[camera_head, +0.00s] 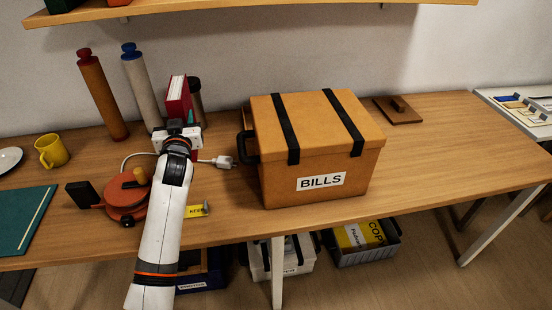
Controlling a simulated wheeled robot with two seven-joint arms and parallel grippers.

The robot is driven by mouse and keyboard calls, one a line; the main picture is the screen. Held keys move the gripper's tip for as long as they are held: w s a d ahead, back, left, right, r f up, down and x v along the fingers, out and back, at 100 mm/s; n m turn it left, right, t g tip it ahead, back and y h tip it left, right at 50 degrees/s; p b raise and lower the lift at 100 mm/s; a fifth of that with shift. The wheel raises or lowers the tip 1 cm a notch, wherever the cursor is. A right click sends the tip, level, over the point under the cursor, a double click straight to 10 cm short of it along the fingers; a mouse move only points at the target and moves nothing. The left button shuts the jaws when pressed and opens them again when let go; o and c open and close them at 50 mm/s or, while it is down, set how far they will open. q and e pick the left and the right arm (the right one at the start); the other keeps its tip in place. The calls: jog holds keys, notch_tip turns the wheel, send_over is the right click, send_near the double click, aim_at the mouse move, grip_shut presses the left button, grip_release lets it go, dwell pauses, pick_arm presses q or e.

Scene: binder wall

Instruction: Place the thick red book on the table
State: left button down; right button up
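A thick red book (178,97) with pale page edges stands upright at the back of the table (440,150), left of the BILLS box. My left arm reaches up from the bottom of the view. Its gripper (181,125) is right at the lower front of the red book and covers its base. The fingers are small and partly hidden, so I cannot tell whether they grip the book or only stand in front of it. My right gripper is not in view.
A tan BILLS box (318,150) fills the table's middle. Tall rolls (103,95) stand at the back left. A yellow mug (52,151), an orange reel (126,199) and a green folder (20,219) lie left. A wall shelf (250,10) hangs above. The table's right part is mostly clear.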

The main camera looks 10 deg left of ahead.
pick_arm(q)
jog(key=shift+w+a+r, duration=0.2)
jog(key=shift+w+r, duration=0.05)
jog(key=shift+w, duration=0.1)
notch_tip(320, 180, down, 6)
jog(key=shift+f+b, duration=0.2)
jog(key=shift+b, duration=0.2)
jog(key=shift+f+b, duration=0.3)
jog(key=shift+f, duration=1.5)
jog(key=shift+f, duration=0.1)
jog(key=c, duration=0.9)
grip_release()
jog(key=shift+s, duration=0.1)
jog(key=shift+s+d, duration=0.1)
